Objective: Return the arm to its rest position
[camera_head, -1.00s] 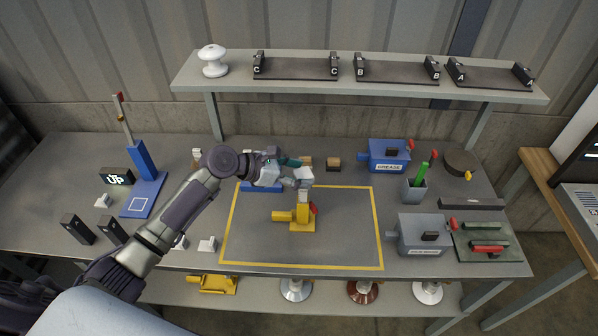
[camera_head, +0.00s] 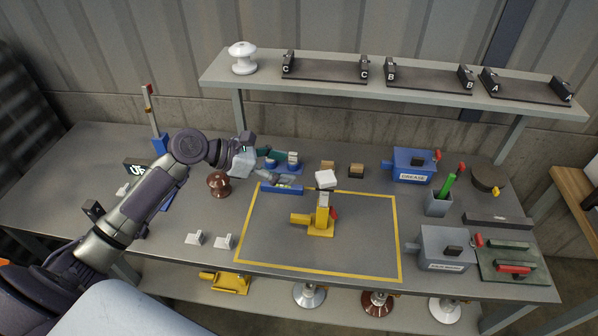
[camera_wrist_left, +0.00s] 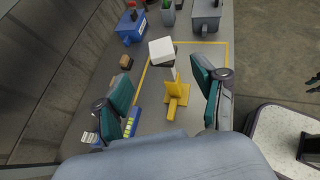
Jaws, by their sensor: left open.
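My left arm reaches in from the left in the head view. Its gripper (camera_head: 290,168) is open and empty, left of the yellow stand (camera_head: 321,222) and apart from it. A white block (camera_head: 326,178) sits at the top of the stand, inside the yellow outline on the bench. In the left wrist view, my left gripper (camera_wrist_left: 161,72) has its teal fingers spread wide. The yellow stand (camera_wrist_left: 176,97) and the white block (camera_wrist_left: 161,50) show beyond the gap.
A blue level (camera_head: 281,188) lies close to the gripper. A brown insulator (camera_head: 219,184) stands beside my arm. Blue (camera_head: 412,165) and grey (camera_head: 445,249) boxes stand at right. The raised shelf (camera_head: 420,97) is behind. The outlined area has bare surface around the stand.

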